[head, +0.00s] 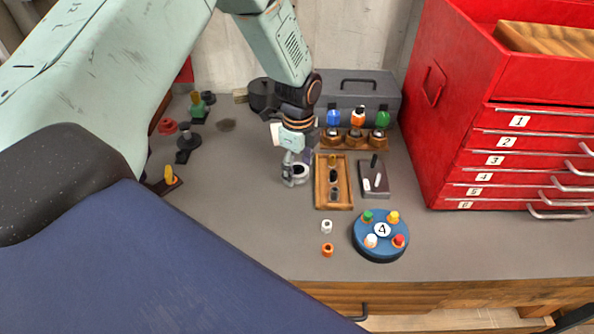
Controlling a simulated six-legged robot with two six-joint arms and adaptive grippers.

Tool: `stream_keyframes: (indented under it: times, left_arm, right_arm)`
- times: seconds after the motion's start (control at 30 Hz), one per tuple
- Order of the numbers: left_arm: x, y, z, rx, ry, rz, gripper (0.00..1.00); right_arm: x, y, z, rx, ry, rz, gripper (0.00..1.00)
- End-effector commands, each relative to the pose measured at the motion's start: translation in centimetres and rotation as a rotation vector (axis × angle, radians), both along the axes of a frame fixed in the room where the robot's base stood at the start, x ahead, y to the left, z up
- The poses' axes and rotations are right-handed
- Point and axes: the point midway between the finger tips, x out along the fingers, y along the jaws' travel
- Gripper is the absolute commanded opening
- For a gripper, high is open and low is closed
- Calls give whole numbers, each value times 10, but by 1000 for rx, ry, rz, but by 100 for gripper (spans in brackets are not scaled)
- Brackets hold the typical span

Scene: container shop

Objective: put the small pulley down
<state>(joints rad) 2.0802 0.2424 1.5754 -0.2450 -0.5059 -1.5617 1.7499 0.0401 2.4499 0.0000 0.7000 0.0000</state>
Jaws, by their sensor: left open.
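My left gripper (295,175) points down over the grey bench top, left of the wooden tray. Its fingers are open. A small round piece (302,170), pale with a dark centre, sits right at the fingertips and looks like the small pulley. The fingers partly hide it. I cannot tell whether they still touch it. My right gripper is not in view.
A wooden tray (321,198) and a dark block (375,190) stand right of the gripper. A blue disc marked 4 (367,244) holds coloured pegs. Dark and coloured parts (187,142) stand at the left. A red drawer cabinet (465,135) bounds the right.

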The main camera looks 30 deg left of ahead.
Motion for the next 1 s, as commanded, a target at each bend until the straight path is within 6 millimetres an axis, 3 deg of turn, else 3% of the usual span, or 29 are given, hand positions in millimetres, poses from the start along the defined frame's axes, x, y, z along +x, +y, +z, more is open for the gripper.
stream_keyframes:
  times: [0.27,0.9,1.0]
  left_arm:
    - [0,1,-3,0,-1,-1,68]
    - [0,1,-3,0,-2,0,13]
    - [0,1,-3,0,-2,0,10]
  right_arm:
    - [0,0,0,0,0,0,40]
    - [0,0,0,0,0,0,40]
    - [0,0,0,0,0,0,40]
